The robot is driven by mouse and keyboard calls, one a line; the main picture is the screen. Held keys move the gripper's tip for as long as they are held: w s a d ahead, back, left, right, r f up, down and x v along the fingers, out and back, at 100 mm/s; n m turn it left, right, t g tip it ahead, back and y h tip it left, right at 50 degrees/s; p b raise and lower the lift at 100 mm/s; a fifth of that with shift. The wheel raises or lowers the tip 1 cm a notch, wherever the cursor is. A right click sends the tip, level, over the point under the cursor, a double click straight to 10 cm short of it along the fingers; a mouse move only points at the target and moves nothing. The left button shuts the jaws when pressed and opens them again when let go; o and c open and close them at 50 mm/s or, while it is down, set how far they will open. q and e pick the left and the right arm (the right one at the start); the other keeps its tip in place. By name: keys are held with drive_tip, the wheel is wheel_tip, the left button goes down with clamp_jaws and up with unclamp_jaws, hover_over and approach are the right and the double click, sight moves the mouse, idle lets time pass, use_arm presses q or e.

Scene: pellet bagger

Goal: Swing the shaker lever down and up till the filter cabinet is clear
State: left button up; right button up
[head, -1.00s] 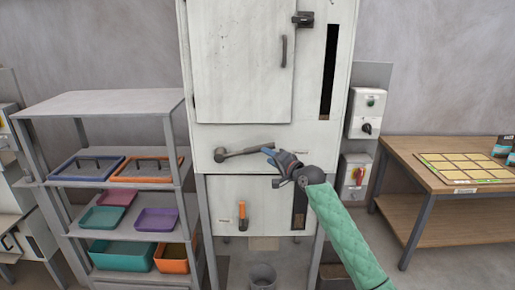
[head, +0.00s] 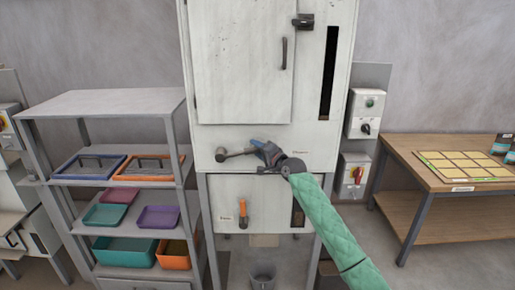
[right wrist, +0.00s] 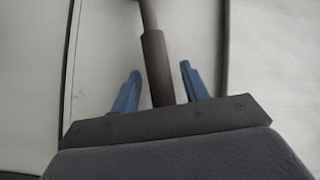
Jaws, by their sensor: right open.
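The filter cabinet (head: 244,65) is a tall, scuffed white cabinet in the middle of the head view, its door shut. The shaker lever (head: 238,153) is a grey bar on its front below the door. It runs right from a round pivot, nearly level, and its right end is hidden by my right gripper (head: 259,147). In the right wrist view the dark grip of the lever (right wrist: 156,65) stands between the two blue fingers of my right gripper (right wrist: 158,88). The fingers are open, with a gap on each side. My left gripper is not in view.
A tall dark slot (head: 328,72) is right of the door. An orange handle (head: 242,212) sits on the lower panel, above a grey bucket (head: 263,275). A shelf rack (head: 115,103) with trays stands left. Switch boxes (head: 366,113) and a wooden table (head: 425,180) stand right.

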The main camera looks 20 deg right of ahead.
drive_tip(key=shift+w+a, duration=0.1)
clamp_jaws()
